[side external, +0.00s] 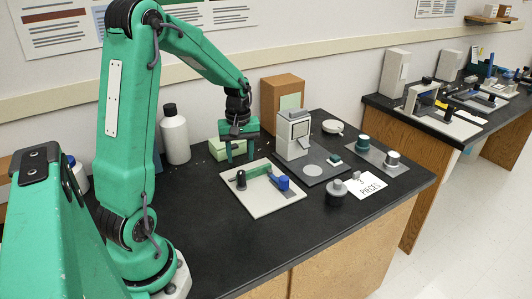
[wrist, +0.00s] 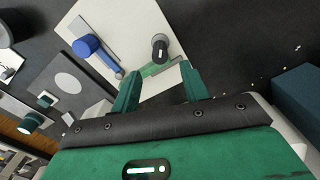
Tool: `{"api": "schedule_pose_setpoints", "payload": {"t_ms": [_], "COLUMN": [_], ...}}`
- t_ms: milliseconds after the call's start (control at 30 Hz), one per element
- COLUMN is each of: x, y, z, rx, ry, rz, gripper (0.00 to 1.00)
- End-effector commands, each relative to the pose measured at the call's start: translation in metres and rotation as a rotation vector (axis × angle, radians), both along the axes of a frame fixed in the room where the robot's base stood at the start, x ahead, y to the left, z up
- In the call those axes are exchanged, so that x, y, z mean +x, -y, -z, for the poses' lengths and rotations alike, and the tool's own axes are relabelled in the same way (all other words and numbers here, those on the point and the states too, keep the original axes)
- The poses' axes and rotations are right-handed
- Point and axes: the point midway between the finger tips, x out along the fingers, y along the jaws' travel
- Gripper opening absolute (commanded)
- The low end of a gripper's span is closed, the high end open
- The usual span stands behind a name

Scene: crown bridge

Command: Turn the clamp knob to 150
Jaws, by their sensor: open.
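A white board (side external: 265,208) lies flat on the black bench, below and in front of my gripper (side external: 239,158). On it is a dark round knob (wrist: 159,48) with a short white mark, apparently the clamp knob. The dark knob also shows in the side view (side external: 240,181), beside a green bar (side external: 257,171). No number scale is readable.
A grey-and-white device (side external: 294,134) stands on a dark plate right of the board. A white bottle (side external: 174,137), pale green block (side external: 217,150) and brown box (side external: 283,98) stand behind. A dark weight-like piece (side external: 336,194) and a card (side external: 364,186) lie right. Bare bench shows in front.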

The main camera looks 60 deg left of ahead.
Motion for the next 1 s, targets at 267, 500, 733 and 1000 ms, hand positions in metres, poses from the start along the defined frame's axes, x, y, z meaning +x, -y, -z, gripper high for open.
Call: {"api": "schedule_pose_setpoints", "payload": {"t_ms": [267, 500, 733, 1000], "x": [0.000, 0.000, 0.000, -0.001], "y": [0.000, 0.000, 0.000, 0.000], "z": [-0.001, -0.002, 0.003, 0.028], "rx": [0.000, 0.000, -0.001, -0.001], "ry": [0.000, 0.000, -0.001, -0.004], "rz": [-0.254, -0.332, -0.330, -0.329], "gripper": [0.45, 0.45, 0.45, 0.45]}}
